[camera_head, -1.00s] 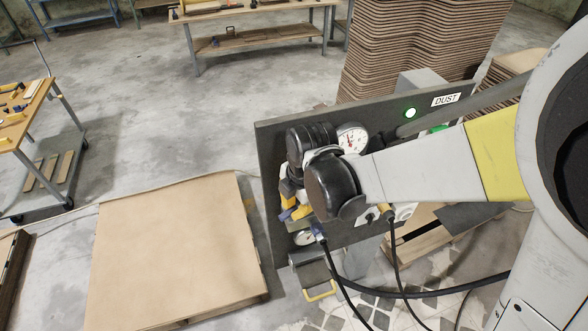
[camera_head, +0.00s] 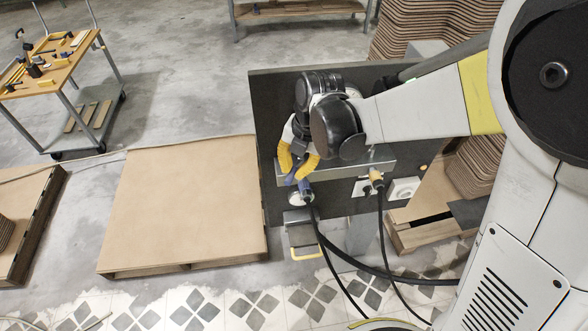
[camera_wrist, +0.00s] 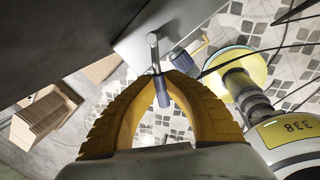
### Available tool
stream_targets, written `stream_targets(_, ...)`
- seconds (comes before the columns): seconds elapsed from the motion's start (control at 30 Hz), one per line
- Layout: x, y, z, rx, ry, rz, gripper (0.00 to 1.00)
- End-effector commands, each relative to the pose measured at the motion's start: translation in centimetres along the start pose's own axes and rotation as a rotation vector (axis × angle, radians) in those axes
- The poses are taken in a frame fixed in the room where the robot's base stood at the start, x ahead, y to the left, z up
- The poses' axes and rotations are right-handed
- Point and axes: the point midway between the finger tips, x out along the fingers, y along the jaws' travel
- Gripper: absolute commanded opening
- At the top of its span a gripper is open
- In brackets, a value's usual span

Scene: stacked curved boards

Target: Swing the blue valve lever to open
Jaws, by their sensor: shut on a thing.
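My gripper (camera_head: 298,172) has yellow ribbed fingers and is in front of the dark panel (camera_head: 266,95), at its left part. In the wrist view, my gripper (camera_wrist: 168,76) has its fingertips closed in on the blue valve lever (camera_wrist: 163,92). The lever's blue grip lies between the fingers, and its grey metal stem runs up toward the panel fixture. In the head view the lever is mostly hidden by the fingers and cannot be made out clearly. The valve body is not clearly visible.
A blue plug (camera_head: 305,190) with a black cable hangs right beside my fingers; it also shows in the wrist view (camera_wrist: 183,61). A covered pallet (camera_head: 190,205) lies left of the panel. A tool cart (camera_head: 60,75) stands farther left.

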Motion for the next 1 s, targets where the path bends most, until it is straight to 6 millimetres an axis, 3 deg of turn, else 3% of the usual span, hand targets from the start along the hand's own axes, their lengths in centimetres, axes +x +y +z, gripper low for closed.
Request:
stream_targets(0.53, 0.11, -0.09, 0.01, -0.019, 0.005, -0.003, 0.0)
stream_targets(0.57, 0.1, -0.09, 0.01, -0.019, 0.005, -0.003, 0.18)
stream_targets(0.6, 0.1, -0.08, 0.01, -0.019, 0.005, -0.003, 0.25)
stream_targets(1.0, -0.87, -0.02, 0.05, -0.018, 0.003, -0.001, 0.25)
